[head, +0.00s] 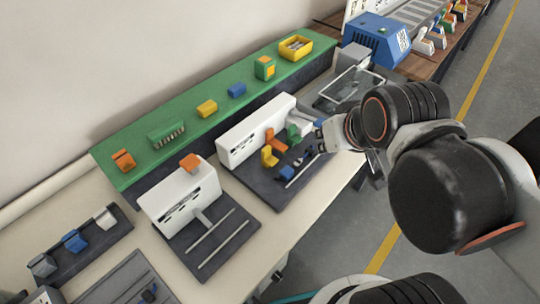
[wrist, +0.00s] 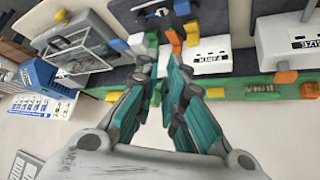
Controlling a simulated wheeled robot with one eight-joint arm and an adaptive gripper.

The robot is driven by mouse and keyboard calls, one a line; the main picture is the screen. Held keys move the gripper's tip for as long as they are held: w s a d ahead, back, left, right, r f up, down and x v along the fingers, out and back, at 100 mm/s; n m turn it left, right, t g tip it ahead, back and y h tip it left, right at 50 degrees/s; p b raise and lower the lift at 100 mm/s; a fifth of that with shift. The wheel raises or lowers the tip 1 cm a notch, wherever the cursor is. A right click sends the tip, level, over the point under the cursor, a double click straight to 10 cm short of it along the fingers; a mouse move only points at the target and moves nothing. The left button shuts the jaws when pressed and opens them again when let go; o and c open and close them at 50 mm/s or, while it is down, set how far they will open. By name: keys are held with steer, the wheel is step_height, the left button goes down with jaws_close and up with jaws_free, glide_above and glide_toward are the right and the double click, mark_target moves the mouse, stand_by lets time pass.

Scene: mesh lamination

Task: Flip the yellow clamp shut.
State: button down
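The yellow clamp (head: 269,157) is on the dark base of the middle fixture in the head view. It stands in front of the white block, with its handle raised. An orange clamp (head: 275,140) is just behind it, a green clamp (head: 293,133) farther right, and a blue clamp (head: 286,173) in front. My gripper (head: 318,132) is at the right end of this fixture, apart from the yellow clamp. In the wrist view its fingers (wrist: 160,62) are spread and hold nothing visible.
The white block (head: 250,130) backs the fixture. A green shelf (head: 135,150) with coloured blocks runs behind. A second white fixture (head: 180,192) is to the left. A wire-mesh frame (head: 350,88) and a blue machine (head: 378,38) lie beyond my gripper.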

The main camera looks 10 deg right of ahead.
steer(key=n+g+y+p, duration=0.2)
steer(key=n+g+p, duration=0.15)
steer(key=n, duration=0.35)
glide_above(270, 159)
steer(key=w+b, duration=0.1)
steer(key=w, duration=0.1)
step_height(270, 159, down, 10)
steer(key=shift+s+d+g, duration=0.15)
steer(key=shift+s+g, duration=0.05)
steer(key=shift+g, duration=0.15)
steer(key=b+x, duration=0.3)
steer(key=x, duration=0.6)
steer(key=shift+w+a+f+b, duration=0.2)
steer(key=shift+a+f+b, duration=0.05)
steer(key=shift+f+b, duration=0.1)
